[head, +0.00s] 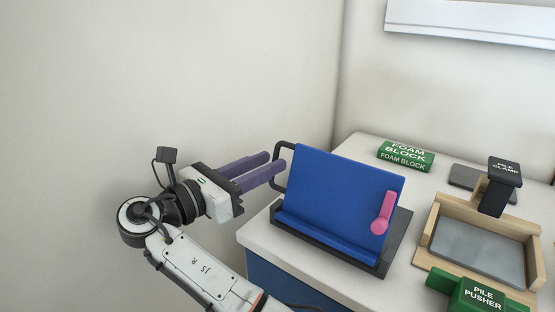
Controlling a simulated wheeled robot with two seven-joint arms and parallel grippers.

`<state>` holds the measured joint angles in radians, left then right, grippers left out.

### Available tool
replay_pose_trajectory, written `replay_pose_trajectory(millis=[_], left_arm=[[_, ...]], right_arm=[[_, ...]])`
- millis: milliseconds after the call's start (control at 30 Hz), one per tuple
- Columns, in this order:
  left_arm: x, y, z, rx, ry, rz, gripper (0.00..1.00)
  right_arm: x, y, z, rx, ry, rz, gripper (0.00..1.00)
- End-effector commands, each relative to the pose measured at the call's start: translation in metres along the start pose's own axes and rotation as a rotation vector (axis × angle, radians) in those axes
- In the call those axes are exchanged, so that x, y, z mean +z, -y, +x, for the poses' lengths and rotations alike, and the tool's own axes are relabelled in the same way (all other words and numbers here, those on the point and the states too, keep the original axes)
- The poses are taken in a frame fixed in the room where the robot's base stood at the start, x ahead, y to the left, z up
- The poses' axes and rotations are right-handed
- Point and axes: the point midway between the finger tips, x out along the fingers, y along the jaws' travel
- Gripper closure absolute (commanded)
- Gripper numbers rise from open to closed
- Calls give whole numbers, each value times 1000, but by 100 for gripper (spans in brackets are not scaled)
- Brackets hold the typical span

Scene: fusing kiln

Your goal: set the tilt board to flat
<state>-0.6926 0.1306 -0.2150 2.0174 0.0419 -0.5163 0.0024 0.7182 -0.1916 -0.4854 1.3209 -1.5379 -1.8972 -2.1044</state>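The tilt board (340,195) is a blue panel leaning steeply back, with a lip along its lower edge. It stands on a dark base (398,238) on the worktop. A black loop handle (277,149) sticks out from its left edge. A pink lever (386,212) sits on its right side. My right gripper (276,160) has two purple fingers with a gap between them. It is open, left of the board, with its fingertips close to the black handle. I cannot tell whether they touch it. Nothing shows between the fingers. My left gripper is not in view.
A green foam block (405,156) lies behind the board. To the right are a wooden tray (442,218), a dark pile clamp (500,185), a grey plate (465,178) and a green pile pusher (478,294). The light worktop (350,150) ends left of the board.

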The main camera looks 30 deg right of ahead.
Motion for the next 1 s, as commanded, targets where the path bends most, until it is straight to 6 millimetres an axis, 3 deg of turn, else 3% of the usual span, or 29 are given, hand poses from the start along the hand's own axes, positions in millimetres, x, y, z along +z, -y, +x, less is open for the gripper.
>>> replay_pose_trajectory(millis=[200, 533, 733, 1000], left_arm=[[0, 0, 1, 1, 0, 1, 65], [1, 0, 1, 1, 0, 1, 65], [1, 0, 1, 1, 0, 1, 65], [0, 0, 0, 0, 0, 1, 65]], right_arm=[[0, 0, 26, 0, 0, 0, 72], [0, 0, 31, 2, -1, 0, 72], [0, 0, 31, 2, 0, 1, 100], [0, 0, 31, 2, -3, 1, 100]])
